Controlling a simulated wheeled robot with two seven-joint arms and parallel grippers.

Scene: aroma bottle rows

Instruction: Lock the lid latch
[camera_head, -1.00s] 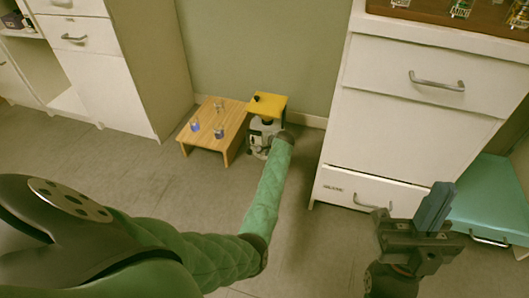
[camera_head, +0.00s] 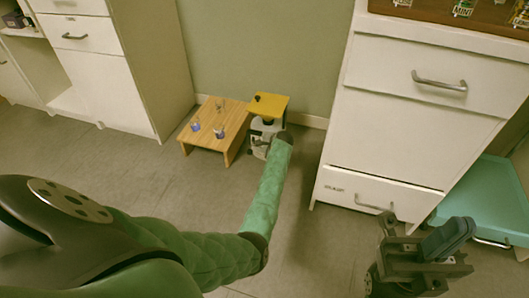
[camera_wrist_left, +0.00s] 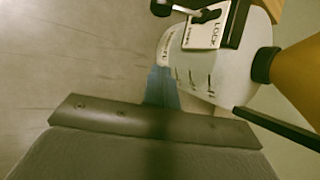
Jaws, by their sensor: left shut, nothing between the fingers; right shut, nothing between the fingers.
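The appliance (camera_head: 262,128) stands on the floor beside the low wooden table, with a yellow top (camera_head: 270,103). In the left wrist view, its pale body (camera_wrist_left: 185,75) carries a plate marked LOCK (camera_wrist_left: 205,32) and a black latch lever (camera_wrist_left: 185,10) with a round knob. The lever's full angle is cut off by the frame's top. My left gripper (camera_wrist_left: 162,76) is shut and empty, its blue fingertips close to the body, below the plate; contact is unclear. In the head view my left arm hides that gripper. My right gripper (camera_head: 450,236) is shut and empty at lower right.
The low wooden table (camera_head: 228,125) holds several small glass items. A white drawer cabinet (camera_head: 400,125) stands right of the appliance, with a teal box (camera_head: 490,195) beside it. Another white cabinet (camera_head: 140,60) is at left. Grey floor is open in front of the table.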

